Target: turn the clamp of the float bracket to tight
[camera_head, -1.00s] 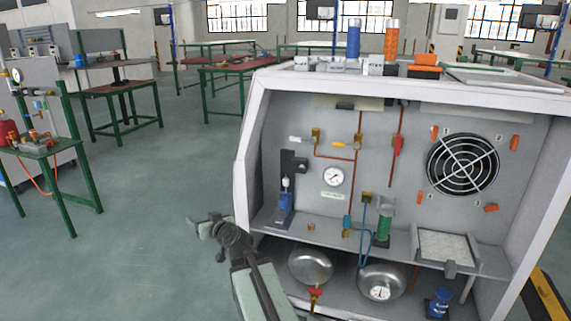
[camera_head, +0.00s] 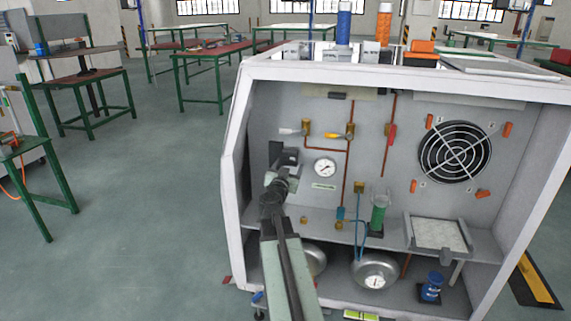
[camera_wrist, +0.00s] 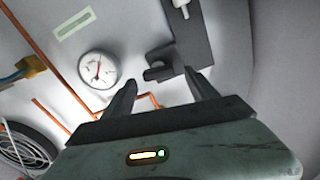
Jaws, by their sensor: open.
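The float bracket (camera_head: 275,152) is a dark upright plate on the left of the cabinet's back wall, largely hidden behind my gripper in the head view. In the wrist view the bracket plate (camera_wrist: 191,42) is at upper right. Its clamp (camera_wrist: 158,73) is a small black lever pointing left from the plate. My gripper (camera_head: 282,178) is inside the cabinet in front of the bracket. In the wrist view my gripper (camera_wrist: 161,78) is open, with the clamp showing between the fingertips. Whether the fingers touch it I cannot tell.
A round gauge (camera_head: 325,167) hangs right of the bracket. Copper pipes with a white-handled valve (camera_head: 290,131) and a yellow-handled valve (camera_head: 335,136) run above. A green cylinder (camera_head: 379,212) stands on the shelf, right of my arm. The fan grille (camera_head: 454,152) is farther right.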

